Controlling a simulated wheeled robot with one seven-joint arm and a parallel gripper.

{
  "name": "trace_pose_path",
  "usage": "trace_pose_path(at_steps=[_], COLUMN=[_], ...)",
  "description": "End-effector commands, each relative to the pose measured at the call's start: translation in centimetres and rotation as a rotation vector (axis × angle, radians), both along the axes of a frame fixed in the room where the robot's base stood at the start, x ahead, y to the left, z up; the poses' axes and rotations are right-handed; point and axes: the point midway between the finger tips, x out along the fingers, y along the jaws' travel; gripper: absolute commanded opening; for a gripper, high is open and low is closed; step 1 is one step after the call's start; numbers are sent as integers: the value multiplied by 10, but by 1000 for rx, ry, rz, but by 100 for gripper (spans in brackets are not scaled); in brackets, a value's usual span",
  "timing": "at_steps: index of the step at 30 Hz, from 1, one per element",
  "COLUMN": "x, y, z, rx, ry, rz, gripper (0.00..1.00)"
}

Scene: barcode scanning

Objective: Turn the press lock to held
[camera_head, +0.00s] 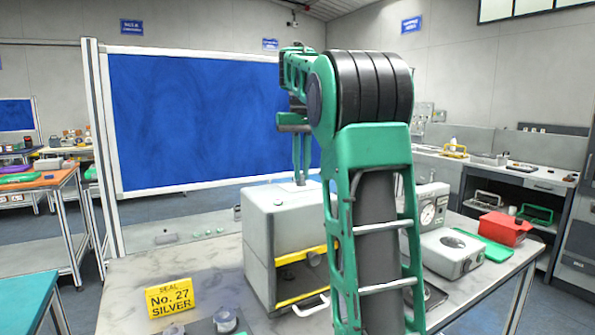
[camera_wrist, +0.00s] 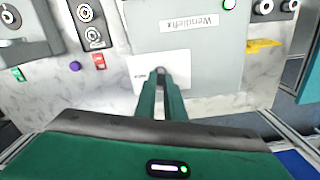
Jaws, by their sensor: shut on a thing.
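The grey press (camera_head: 285,225), a box with a yellow-edged front opening, stands on the bench in the head view. My gripper (camera_head: 301,182) points down onto its top from the far side of my arm. In the wrist view my gripper (camera_wrist: 160,72) has its two green fingers closed together at the tips on a small grey round knob, which appears to be the press lock (camera_wrist: 160,70). The fingers hide most of it, so its turn position cannot be read. A white label plate (camera_wrist: 140,77) lies beside the fingertips.
A dial gauge (camera_head: 428,213), a grey device (camera_head: 447,255) and a red bin (camera_head: 505,229) stand to the right. My arm hides part of the bench.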

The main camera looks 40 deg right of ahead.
Motion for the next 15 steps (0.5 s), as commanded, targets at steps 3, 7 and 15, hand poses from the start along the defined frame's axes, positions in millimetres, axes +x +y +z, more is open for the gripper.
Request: trace_pose_path(at_steps=[3,7,15], x=[0,1,1], y=[1,0,1], z=[0,0,0], rx=[2,2,2], ry=[1,1,1], rz=[-109,-232,-488], gripper=[0,0,0])
